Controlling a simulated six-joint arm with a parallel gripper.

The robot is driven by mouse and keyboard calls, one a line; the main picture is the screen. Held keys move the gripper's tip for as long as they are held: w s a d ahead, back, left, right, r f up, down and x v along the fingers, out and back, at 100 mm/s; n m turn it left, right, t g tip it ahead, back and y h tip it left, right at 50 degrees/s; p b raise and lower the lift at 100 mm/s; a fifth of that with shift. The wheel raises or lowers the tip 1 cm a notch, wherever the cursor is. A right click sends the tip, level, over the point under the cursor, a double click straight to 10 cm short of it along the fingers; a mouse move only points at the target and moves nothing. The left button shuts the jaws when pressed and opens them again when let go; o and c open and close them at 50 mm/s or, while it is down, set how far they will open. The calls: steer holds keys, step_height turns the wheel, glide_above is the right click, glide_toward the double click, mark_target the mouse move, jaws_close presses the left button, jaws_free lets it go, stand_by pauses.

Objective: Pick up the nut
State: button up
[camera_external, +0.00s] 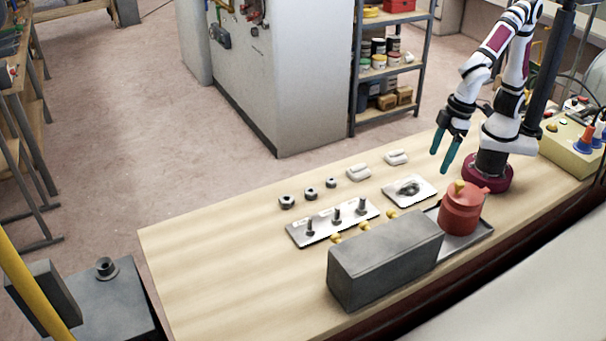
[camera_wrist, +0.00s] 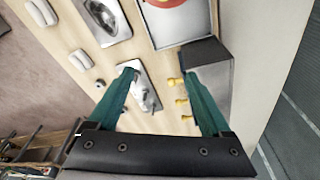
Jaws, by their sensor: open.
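Three dark metal nuts lie in a slanting row on the wooden bench: a larger nut (camera_external: 287,202) at the left, a middle nut (camera_external: 311,193) and a smaller nut (camera_external: 331,182) at the right. I cannot tell which one the task means. In the wrist view one small nut (camera_wrist: 100,84) shows left of my left finger; the others are not clearly visible there. My gripper (camera_external: 446,158) is open and empty, with teal fingers pointing down. It hangs above the bench, well to the right of the nuts. In the wrist view my gripper (camera_wrist: 160,76) spans the bolt plate area.
A plate with three upright bolts (camera_external: 323,229) lies in front of the nuts. Two pale cleats (camera_external: 359,172) and a plate with an oval fitting (camera_external: 425,188) lie to their right. A grey box (camera_external: 385,262) and red canister (camera_external: 461,212) stand nearer. The bench's left end is clear.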

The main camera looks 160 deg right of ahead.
steer(key=d+f+m+h, duration=0.1)
steer(key=d+f+m, duration=0.2)
steer(key=d, duration=0.9)
steer(key=m+g+h, duration=0.1)
steer(key=m, duration=0.2)
glide_toward(315, 192)
steer(key=shift+h, duration=0.3)
steer(key=x, duration=0.9)
steer(key=shift+s, duration=0.1)
jaws_close()
